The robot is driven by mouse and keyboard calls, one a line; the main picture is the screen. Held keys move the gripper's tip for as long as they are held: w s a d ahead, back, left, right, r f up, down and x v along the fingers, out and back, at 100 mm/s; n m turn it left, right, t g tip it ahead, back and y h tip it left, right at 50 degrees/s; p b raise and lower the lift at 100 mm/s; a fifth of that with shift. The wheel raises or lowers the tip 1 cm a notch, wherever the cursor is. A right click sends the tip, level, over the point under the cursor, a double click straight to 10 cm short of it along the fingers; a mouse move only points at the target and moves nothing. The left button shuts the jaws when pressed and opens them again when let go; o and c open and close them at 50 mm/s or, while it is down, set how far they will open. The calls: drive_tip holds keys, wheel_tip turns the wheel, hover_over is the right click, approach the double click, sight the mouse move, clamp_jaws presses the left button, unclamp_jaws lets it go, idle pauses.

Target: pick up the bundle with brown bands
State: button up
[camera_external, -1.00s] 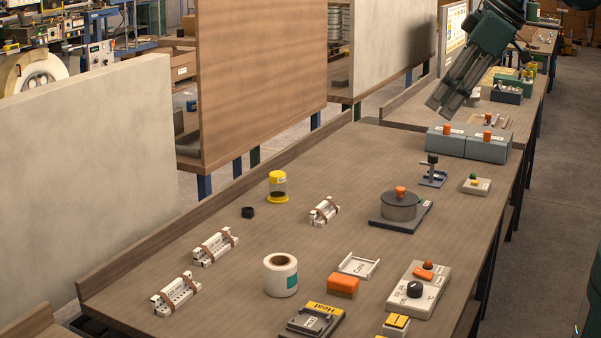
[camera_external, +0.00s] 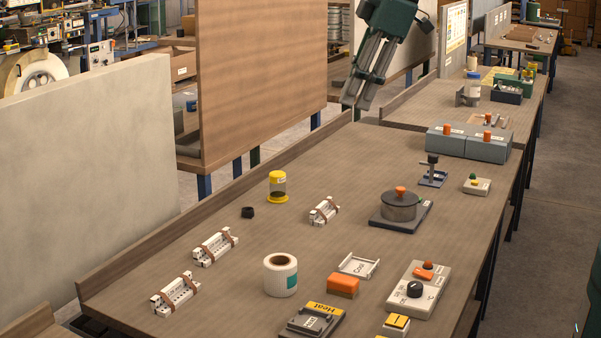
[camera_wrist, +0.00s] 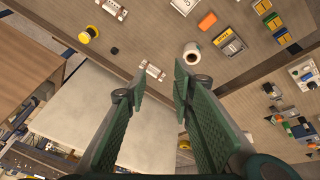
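Three white bundles with brown bands lie on the bench in the external view. One is at the front left (camera_external: 176,294), one behind it (camera_external: 215,247), and one further right, near the middle (camera_external: 325,211). In the wrist view one bundle (camera_wrist: 152,70) shows just beyond the gap between my fingers, and another (camera_wrist: 114,9) is at the top edge. My gripper (camera_external: 357,100) is raised high at the back of the bench, well away from the bundles. Its two fingers stand apart in the wrist view (camera_wrist: 159,88), with nothing between them.
A white tape roll (camera_external: 281,275), orange block (camera_external: 343,285) and round pot device (camera_external: 399,206) are to the right. A raised edge and a wooden partition (camera_external: 262,80) border the left.

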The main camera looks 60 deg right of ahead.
drive_tip(key=w+a+f+n+g, duration=0.1)
drive_tip(key=w+a+f+n, duration=0.15)
drive_tip(key=w+a, duration=0.45)
drive_tip(key=n+g, duration=0.3)
drive_tip(key=n, duration=0.5)
hover_over(171, 285)
drive_tip(key=shift+h, duration=0.4)
drive_tip(key=f, duration=2.4)
drive_tip(key=shift+d+p, duration=0.25)
drive_tip(key=shift+p, duration=0.15)
drive_tip(key=shift+a+f, duration=0.25)
drive_tip(key=shift+f, duration=0.1)
drive_tip(key=shift+f, duration=0.1)
drive_tip(key=shift+f, duration=1.15)
drive_tip(key=shift+f, duration=0.15)
drive_tip(key=shift+f, duration=2.5)
